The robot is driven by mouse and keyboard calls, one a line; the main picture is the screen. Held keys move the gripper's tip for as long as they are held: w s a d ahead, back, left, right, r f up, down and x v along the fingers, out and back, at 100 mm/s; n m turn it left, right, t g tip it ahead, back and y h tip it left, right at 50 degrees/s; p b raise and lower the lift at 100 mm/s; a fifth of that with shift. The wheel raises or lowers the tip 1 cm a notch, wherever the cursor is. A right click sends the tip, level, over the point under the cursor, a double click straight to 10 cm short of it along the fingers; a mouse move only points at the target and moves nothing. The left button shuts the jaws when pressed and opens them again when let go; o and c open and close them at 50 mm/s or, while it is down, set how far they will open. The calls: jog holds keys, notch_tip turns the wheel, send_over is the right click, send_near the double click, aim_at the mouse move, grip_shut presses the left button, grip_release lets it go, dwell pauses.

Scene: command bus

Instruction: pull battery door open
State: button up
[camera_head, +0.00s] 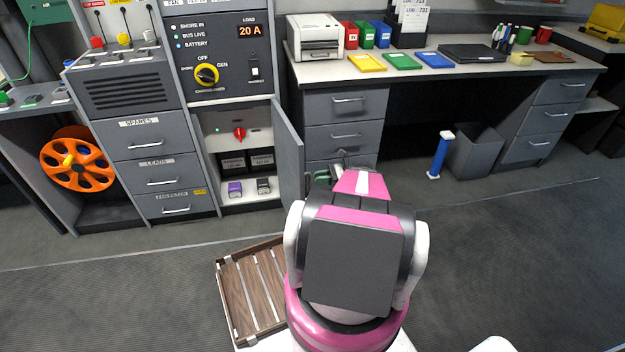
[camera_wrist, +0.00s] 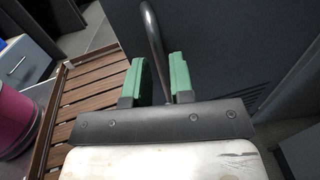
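The battery door (camera_head: 290,155) is a grey panel hinged at the right of the lower compartment under the dial panel. It stands swung out, with the compartment open beside it. In the wrist view, a bent metal bar handle (camera_wrist: 152,30) stands out from a dark grey panel (camera_wrist: 225,45). My gripper (camera_wrist: 160,75) has green fingers on either side of this handle, with a narrow gap showing around the bar. I see no firm grip on it. In the head view my arm hides most of my gripper and the handle.
The compartment (camera_head: 240,150) holds a red rotary knob (camera_head: 239,133), dark batteries and small items. Grey drawers (camera_head: 345,135) stand right of the door. A brown slatted crate (camera_head: 250,290) lies left of my arm. An orange reel (camera_head: 77,160) is far left.

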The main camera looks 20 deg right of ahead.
jog(key=v, duration=0.7)
jog(key=shift+w, duration=0.1)
